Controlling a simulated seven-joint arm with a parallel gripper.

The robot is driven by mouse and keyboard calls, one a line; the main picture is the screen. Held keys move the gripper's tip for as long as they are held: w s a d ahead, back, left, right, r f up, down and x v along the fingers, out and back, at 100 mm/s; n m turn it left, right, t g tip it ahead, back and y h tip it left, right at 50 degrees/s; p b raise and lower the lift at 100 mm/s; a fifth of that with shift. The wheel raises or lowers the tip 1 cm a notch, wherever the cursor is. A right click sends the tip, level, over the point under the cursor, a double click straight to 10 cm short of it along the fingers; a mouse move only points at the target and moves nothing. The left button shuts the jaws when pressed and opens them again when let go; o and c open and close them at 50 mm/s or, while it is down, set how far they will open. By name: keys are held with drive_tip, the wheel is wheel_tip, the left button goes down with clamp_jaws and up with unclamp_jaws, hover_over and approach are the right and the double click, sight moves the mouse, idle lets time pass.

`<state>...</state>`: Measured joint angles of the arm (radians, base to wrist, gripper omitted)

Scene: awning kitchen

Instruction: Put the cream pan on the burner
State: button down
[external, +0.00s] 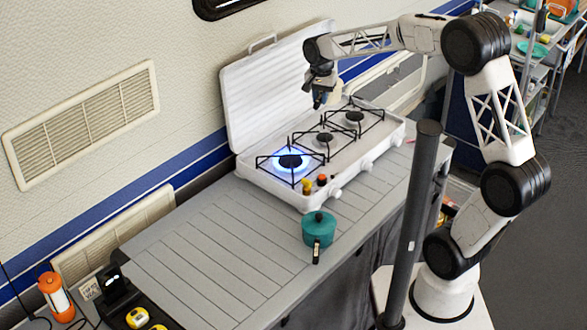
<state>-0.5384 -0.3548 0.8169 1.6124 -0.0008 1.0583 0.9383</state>
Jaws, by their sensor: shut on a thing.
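The stove (378,152) is white, with its lid raised, and stands on the grey slatted table. It has three burners in a row under black grates. The nearest burner (290,161) is lit with a blue flame; the middle burner (324,138) and far burner (354,117) show no flame. My gripper (321,100) points down above the stove, in front of the lid. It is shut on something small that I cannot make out. I cannot pick out a cream pan; pale parts near the gripper blend with the white lid.
A teal lidded pot (318,228) with a black handle stands near the table's front edge. Small red and yellow items (314,182) sit at the stove's near front. The table (215,245) left of the stove is clear. An orange lantern (54,296) is at the lower left.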

drive_tip(key=s+a+f, duration=0.1)
drive_tip(key=s+f, duration=0.1)
drive_tip(key=s, duration=1.2)
drive_tip(key=s+f, duration=0.3)
drive_tip(key=s, duration=1.1)
drive_tip(key=shift+a, duration=0.35)
drive_tip(key=shift+a, duration=0.15)
drive_tip(key=w+a+f, duration=0.1)
drive_tip(key=w+a, duration=0.9)
drive_tip(key=a, duration=0.2)
drive_tip(key=shift+w+f, duration=0.15)
drive_tip(key=shift+f, duration=0.05)
drive_tip(key=shift+f, duration=0.1)
drive_tip(key=shift+f, duration=1.6)
drive_tip(key=shift+f, duration=0.15)
